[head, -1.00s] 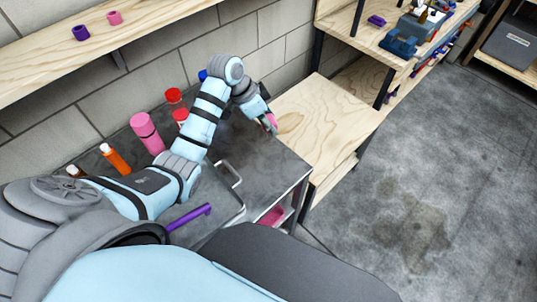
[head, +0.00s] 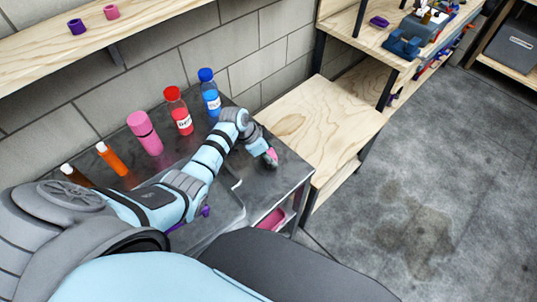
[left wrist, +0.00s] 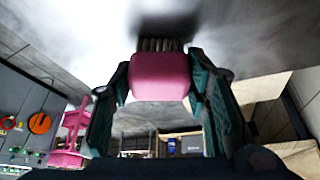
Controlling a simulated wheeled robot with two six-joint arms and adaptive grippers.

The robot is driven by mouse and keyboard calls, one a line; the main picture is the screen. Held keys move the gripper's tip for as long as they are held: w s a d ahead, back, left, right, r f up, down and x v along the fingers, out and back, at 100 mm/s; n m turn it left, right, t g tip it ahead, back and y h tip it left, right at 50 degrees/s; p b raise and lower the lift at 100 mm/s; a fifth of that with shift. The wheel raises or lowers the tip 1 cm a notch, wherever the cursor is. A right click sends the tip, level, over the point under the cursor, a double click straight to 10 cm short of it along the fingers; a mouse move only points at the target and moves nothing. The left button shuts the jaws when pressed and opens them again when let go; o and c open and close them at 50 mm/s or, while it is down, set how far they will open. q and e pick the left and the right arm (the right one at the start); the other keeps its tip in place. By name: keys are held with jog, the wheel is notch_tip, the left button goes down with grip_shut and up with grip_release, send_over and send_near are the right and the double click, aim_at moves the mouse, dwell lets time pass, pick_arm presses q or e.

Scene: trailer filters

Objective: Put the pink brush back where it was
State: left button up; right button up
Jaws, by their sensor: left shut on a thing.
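My left gripper (head: 268,160) is low at the right end of the dark metal cart top (head: 238,168). It is shut on the pink brush (left wrist: 160,76). In the left wrist view the brush's pink body sits between the two green fingers (left wrist: 162,98), with its dark bristles against or close to a grey surface; I cannot tell whether they touch. In the head view only a small pink part of the brush (head: 272,153) shows at the fingertips. My right gripper is not in view.
A pink bottle (head: 145,133), red-capped bottle (head: 178,110), blue-capped bottle (head: 209,96) and orange bottle (head: 112,159) stand along the wall side of the cart. A purple-handled thing (head: 206,211) lies near my arm. A wooden bench (head: 305,125) adjoins the cart's right end.

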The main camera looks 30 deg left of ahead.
pick_arm(q)
jog(key=shift+f, duration=0.1)
jog(key=o, duration=1.1)
jog(key=shift+r, duration=0.35)
jog(key=p+v, duration=0.3)
jog(key=v, duration=0.8)
jog(key=shift+s+a+r, duration=0.1)
jog(key=shift+s+r, duration=0.05)
jog(key=shift+r, duration=0.15)
jog(key=shift+s+a, duration=0.1)
